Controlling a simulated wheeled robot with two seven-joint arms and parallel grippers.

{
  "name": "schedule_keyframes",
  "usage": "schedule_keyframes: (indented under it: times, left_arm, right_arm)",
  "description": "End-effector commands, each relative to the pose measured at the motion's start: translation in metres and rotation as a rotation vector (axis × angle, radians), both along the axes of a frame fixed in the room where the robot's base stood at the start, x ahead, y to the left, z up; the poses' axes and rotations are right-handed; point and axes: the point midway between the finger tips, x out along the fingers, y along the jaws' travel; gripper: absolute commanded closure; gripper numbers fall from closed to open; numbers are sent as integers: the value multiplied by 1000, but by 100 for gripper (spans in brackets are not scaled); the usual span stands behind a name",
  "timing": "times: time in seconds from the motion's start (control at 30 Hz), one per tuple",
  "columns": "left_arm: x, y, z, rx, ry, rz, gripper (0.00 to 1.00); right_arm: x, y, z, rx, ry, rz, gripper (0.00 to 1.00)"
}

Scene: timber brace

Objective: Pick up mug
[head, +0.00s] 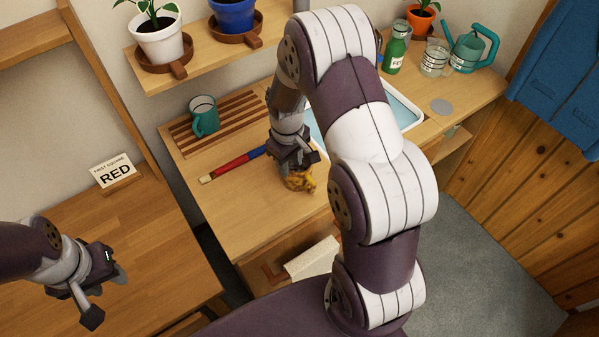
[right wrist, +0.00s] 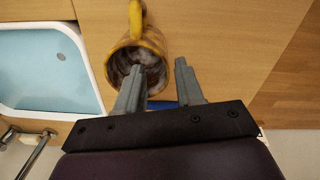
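A yellow mug (head: 299,182) stands on the wooden counter below my right gripper (head: 292,163), which partly hides it in the head view. In the right wrist view the mug (right wrist: 122,52) has its open top toward the camera, with a brownish, whitish-flecked inside and its handle at the picture's top. My right gripper (right wrist: 159,66) is open. Its left finger overlaps the mug's opening and its right finger is just outside the right rim. I cannot tell whether either touches. A teal mug (head: 204,117) stands on a slatted rack. My left gripper (head: 103,298) is open and empty.
A brush (head: 232,165) with a red and blue handle lies left of the yellow mug. A basin of light-blue water (head: 402,108) is behind my right arm. A green bottle (head: 395,54), a glass jar (head: 434,60) and a watering can (head: 469,47) stand farther back.

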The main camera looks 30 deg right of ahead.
Motion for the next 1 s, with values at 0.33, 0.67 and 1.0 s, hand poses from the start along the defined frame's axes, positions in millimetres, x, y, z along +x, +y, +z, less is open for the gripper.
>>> schedule_keyframes:
  times: [0.33, 0.67, 1.0]
  left_arm:
    - [0, 0, 5, 0, 0, 0, 61]
    - [0, 0, 5, 0, 0, 0, 61]
    - [0, 0, 5, 0, 0, 0, 61]
  right_arm:
    - [-6, 1, -44, 1, 0, -1, 63]
    - [-6, 1, -44, 1, 1, -1, 100]
    - [-5, 1, -43, 0, 0, 0, 100]
